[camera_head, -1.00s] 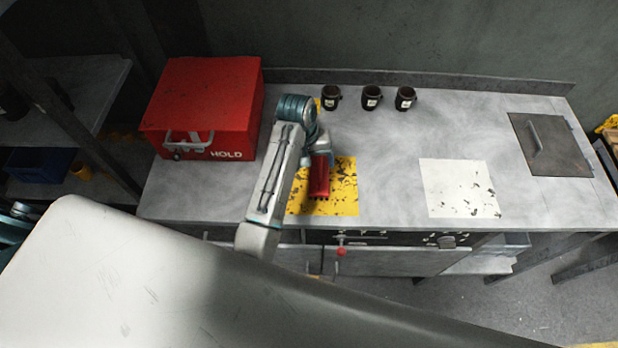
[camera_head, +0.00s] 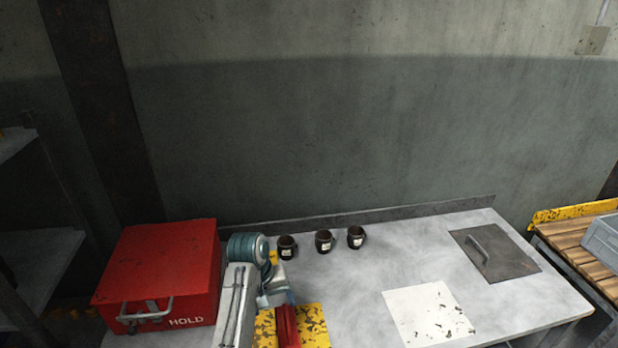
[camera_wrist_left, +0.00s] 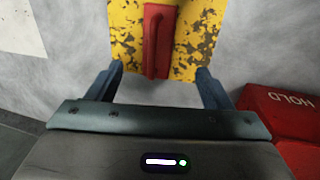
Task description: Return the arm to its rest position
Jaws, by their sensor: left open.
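My left arm reaches over the bench from the front in the head view, its gripper (camera_head: 278,292) pointing down beside a red bar-shaped piece (camera_head: 288,328). The piece lies on a worn yellow plate (camera_head: 315,320). In the left wrist view my left gripper (camera_wrist_left: 159,71) is open, its two dark blue fingers spread wide. The red piece (camera_wrist_left: 158,40) shows between and beyond the fingertips, apart from both, on the yellow plate (camera_wrist_left: 194,45). My right gripper is in neither view.
A red box marked HOLD (camera_head: 160,270) stands left of my arm. Three dark mugs line the back, the nearest (camera_head: 287,247) close to my wrist. A worn white sheet (camera_head: 425,312) and a dark handled plate (camera_head: 505,258) lie right. Bench between is clear.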

